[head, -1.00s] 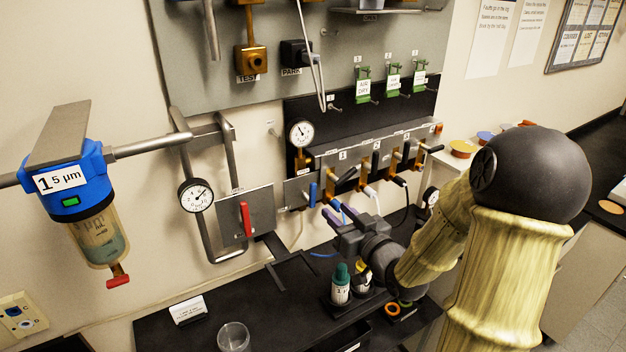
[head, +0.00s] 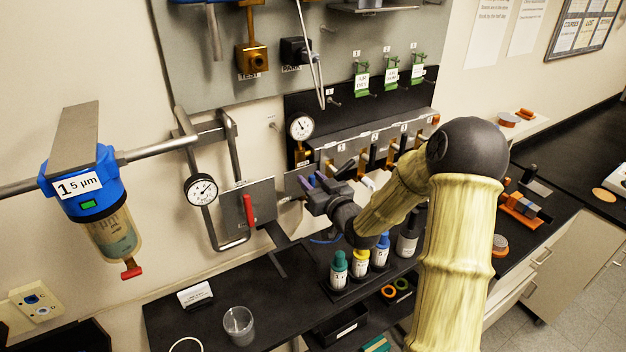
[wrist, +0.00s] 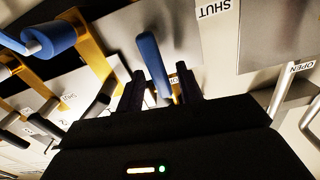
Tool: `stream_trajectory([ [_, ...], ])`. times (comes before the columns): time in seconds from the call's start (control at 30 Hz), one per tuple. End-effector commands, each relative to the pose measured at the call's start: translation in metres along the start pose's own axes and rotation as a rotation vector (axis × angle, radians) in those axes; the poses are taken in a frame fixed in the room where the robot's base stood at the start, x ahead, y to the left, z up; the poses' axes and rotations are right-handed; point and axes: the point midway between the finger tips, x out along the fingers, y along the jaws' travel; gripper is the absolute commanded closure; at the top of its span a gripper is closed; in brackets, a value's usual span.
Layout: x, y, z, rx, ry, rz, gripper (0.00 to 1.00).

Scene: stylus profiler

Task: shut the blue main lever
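The blue main lever (wrist: 150,62) shows in the wrist view as a long blue handle. It lies between and just beyond the two dark fingertips of my gripper (wrist: 160,88). A visible gap separates the fingers, and I cannot tell whether either one touches the lever. In the head view my gripper (head: 313,184) is at the small grey panel left of the valve row, and its fingers largely hide the lever there. A SHUT label (wrist: 218,10) and an OPEN label (wrist: 302,67) are on plates right of the lever in the wrist view.
A red lever (head: 249,210) is on the plate to the left. Bottles (head: 339,270) stand below my arm. A clear beaker (head: 238,325) stands on the black bench.

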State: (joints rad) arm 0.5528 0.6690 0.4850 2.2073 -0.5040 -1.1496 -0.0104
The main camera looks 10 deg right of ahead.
Motion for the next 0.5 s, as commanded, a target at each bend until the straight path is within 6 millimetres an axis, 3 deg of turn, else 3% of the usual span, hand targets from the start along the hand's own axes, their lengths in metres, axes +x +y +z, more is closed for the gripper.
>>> stream_trajectory([
  [0.07,-0.0003,0.0003,0.0001,0.000,0.000,0.000,0.64],
  [0.2,-0.0006,0.0010,0.0000,0.000,0.000,0.002,0.91],
  [0.27,-0.0008,0.0014,-0.0001,0.000,0.000,0.002,1.00],
  [0.5,-0.0010,0.0015,0.0000,0.005,0.000,0.003,1.00],
])
